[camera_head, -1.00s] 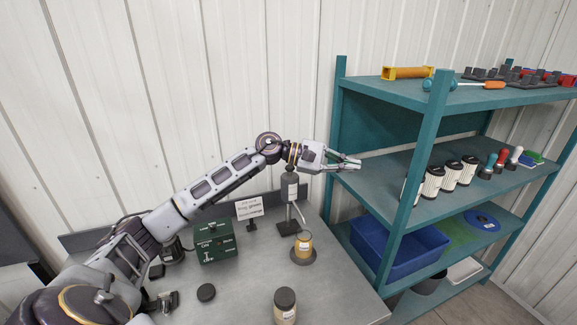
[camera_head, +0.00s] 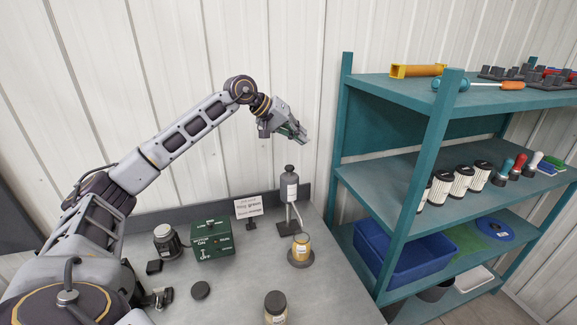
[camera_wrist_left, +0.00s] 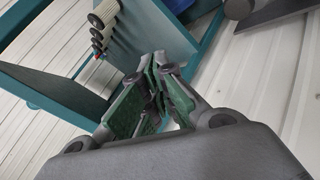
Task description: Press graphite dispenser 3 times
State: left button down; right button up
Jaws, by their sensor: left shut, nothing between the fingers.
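The graphite dispenser (camera_head: 289,188) looks to be the dark grey bottle with a rounded top and white label, upright on a black stand. An amber jar (camera_head: 301,245) stands on a dark round base in front of it. My left gripper (camera_head: 302,137) is shut and empty, in the air above the dispenser top and slightly right of it, tilted down to the right. A clear gap lies between them. The left wrist view shows its green-padded fingers (camera_wrist_left: 158,85) together, with no dispenser visible. My right gripper is not in view.
On the grey bench are a small sign (camera_head: 248,207), a green switch box (camera_head: 213,240), a dark jar (camera_head: 167,242), a black disc (camera_head: 200,290) and a lidded jar (camera_head: 275,308). A teal shelf (camera_head: 433,150) stands close on the right.

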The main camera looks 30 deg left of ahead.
pick_arm(q)
jog(key=shift+m+y, duration=0.5)
jog(key=shift+y, duration=0.2)
jog(key=a, duration=0.2)
jog(key=a+r, duration=0.1)
jog(key=a, duration=0.1)
jog(key=shift+a, duration=0.1)
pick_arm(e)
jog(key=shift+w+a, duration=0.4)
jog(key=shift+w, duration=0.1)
pick_arm(q)
jog(key=shift+f, duration=0.1)
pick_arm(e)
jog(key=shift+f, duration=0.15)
